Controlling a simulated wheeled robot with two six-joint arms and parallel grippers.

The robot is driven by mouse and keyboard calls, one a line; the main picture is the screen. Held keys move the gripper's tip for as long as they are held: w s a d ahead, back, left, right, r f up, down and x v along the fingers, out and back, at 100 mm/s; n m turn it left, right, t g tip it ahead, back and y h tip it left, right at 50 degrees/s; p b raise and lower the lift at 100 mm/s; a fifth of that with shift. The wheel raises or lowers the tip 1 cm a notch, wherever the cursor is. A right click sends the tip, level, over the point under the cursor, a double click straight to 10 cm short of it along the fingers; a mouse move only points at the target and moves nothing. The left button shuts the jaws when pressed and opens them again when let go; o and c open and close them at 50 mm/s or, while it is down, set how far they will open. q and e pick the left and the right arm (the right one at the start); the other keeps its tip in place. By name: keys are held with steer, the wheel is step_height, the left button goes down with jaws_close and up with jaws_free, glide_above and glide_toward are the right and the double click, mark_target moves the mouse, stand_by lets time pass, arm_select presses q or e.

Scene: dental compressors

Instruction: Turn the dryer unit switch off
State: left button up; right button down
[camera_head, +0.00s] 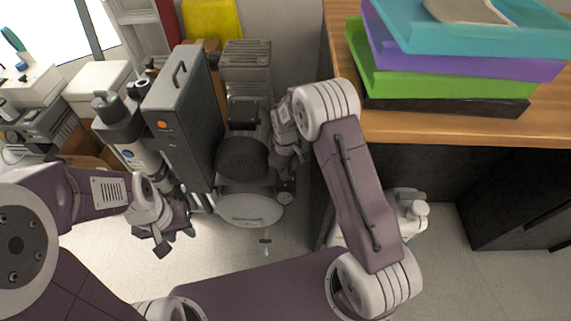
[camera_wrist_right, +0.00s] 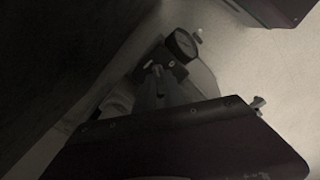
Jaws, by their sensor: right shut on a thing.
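A tall dark grey box unit (camera_head: 181,112) with a top handle and an orange mark stands left of the compressor; I take it for the dryer unit. No switch on it can be made out. My right gripper (camera_head: 286,163) reaches down beside the compressor's dark motor cover (camera_head: 242,158), just above a round gauge (camera_head: 285,197). It is shut on a small part that I cannot identify. The right wrist view is dark; it shows the gauge (camera_wrist_right: 184,43) on a dark block (camera_wrist_right: 158,68). My left gripper (camera_head: 170,238) is open and empty, in front of the grey unit.
The compressor's pale tank (camera_head: 248,207) sits under the motor. A grey cylinder (camera_head: 120,125) stands left of the grey unit. Some floor in front is clear.

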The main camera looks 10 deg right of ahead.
steer(key=m+p, duration=0.2)
steer(key=shift+r+m+p, duration=0.3)
steer(key=shift+m+p, duration=0.1)
steer(key=m+p, duration=0.2)
steer(key=shift+m, duration=0.4)
steer(key=m+p, duration=0.2)
steer(key=m, duration=0.1)
steer(key=shift+f, duration=0.15)
steer(key=shift+f+m+p, duration=0.1)
steer(key=shift+m+p, duration=0.55)
steer(key=shift+m, duration=0.65)
steer(key=c, duration=1.4)
jaws_free()
steer(key=shift+c, duration=0.2)
